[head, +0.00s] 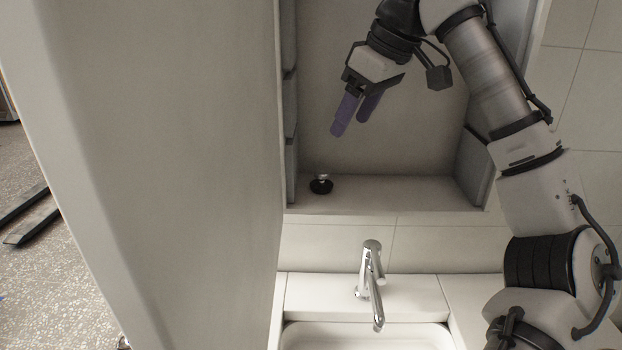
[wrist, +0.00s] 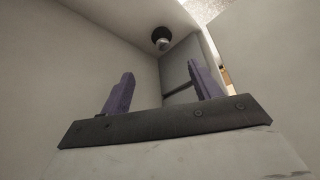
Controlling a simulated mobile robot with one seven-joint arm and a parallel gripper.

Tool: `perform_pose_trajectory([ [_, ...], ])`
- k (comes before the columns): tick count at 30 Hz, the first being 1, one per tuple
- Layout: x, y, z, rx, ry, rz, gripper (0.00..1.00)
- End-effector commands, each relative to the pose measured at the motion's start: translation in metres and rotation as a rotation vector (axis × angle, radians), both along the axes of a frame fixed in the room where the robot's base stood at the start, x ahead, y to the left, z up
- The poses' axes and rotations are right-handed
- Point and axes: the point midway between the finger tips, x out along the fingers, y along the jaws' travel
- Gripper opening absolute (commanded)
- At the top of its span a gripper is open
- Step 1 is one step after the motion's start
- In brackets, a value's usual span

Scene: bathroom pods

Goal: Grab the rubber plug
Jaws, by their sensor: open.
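The rubber plug (head: 321,185) is a small black disc with a shiny metal knob on top. It sits on the bottom shelf of the open wall cabinet, near its left side. In the wrist view the plug (wrist: 162,38) shows at the top, beyond and between the fingertips. My gripper (head: 354,116) has purple fingers, which are apart with nothing between them. It is inside the cabinet opening, above and a little right of the plug, and is not touching it. In the wrist view my gripper (wrist: 160,88) shows both fingers spread.
The cabinet's bottom shelf (head: 400,193) is otherwise bare. A large pale door or panel (head: 180,170) stands close on the left. Grey side pieces (head: 475,165) line the cabinet. A chrome faucet (head: 371,280) and a white sink (head: 365,336) are below.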

Motion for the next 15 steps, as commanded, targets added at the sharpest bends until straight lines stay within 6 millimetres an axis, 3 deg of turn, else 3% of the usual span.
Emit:
perform_pose_trajectory([
  [9,0.013,0.021,-0.053,0.002,0.002,0.003,0.63],
  [15,0.018,0.028,-0.072,0.000,0.000,0.002,0.63],
])
